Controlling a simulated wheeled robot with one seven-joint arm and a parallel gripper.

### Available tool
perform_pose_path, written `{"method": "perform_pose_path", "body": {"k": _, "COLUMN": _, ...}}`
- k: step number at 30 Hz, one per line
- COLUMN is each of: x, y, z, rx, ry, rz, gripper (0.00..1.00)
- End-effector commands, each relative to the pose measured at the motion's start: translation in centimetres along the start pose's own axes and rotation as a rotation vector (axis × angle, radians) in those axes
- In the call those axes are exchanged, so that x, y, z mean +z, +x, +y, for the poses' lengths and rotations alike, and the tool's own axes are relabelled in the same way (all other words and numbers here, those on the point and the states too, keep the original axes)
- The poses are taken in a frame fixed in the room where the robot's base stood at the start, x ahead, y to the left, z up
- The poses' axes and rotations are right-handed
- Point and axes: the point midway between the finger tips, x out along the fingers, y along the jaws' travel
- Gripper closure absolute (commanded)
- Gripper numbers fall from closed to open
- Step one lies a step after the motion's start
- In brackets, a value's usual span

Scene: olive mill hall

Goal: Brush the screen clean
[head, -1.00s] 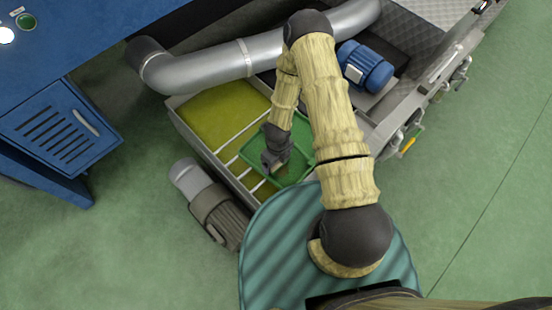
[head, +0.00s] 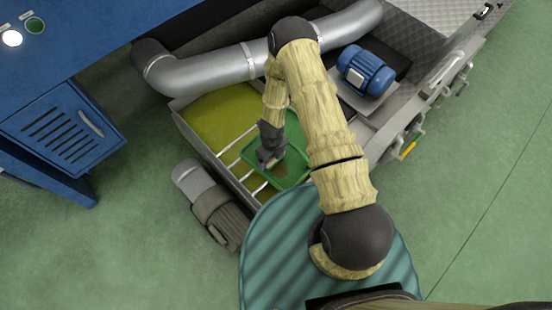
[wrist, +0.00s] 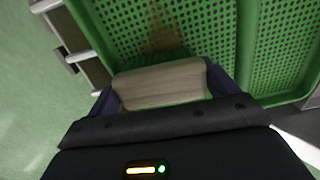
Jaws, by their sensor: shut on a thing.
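The screen (wrist: 206,30) is a green perforated tray with a raised rim. In the head view the screen (head: 296,145) lies on bars across an open metal tank. A brown patch of residue (wrist: 163,32) lies on its mesh, just beyond the brush in the wrist view. My gripper (head: 268,160) is low over the left part of the screen. It is shut on the brush (wrist: 160,85), whose pale wooden block sits between the dark fingers. Green bristles show faintly at the block's far edge. Whether they touch the mesh is hard to tell.
The tank holds yellow-green liquid (head: 215,115) left of the screen. A silver pipe (head: 225,67) crosses behind it. A blue motor (head: 365,72) stands to the right, a grey motor (head: 208,203) to the left. A blue cabinet (head: 62,130) is at far left. Open floor lies right.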

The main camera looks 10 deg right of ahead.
Motion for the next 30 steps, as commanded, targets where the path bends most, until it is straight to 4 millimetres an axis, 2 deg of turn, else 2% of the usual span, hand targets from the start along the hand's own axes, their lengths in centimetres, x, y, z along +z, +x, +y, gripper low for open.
{"method": "perform_pose_path", "body": {"k": 11, "x": 0.3, "y": -0.1, "z": 0.1, "rx": 0.001, "ry": -0.001, "rz": 0.0, "gripper": 0.32}}
{"method": "perform_pose_path", "body": {"k": 30, "x": 4.0, "y": 0.2, "z": 0.1, "rx": 0.001, "ry": -0.001, "rz": -0.001, "gripper": 0.32}}
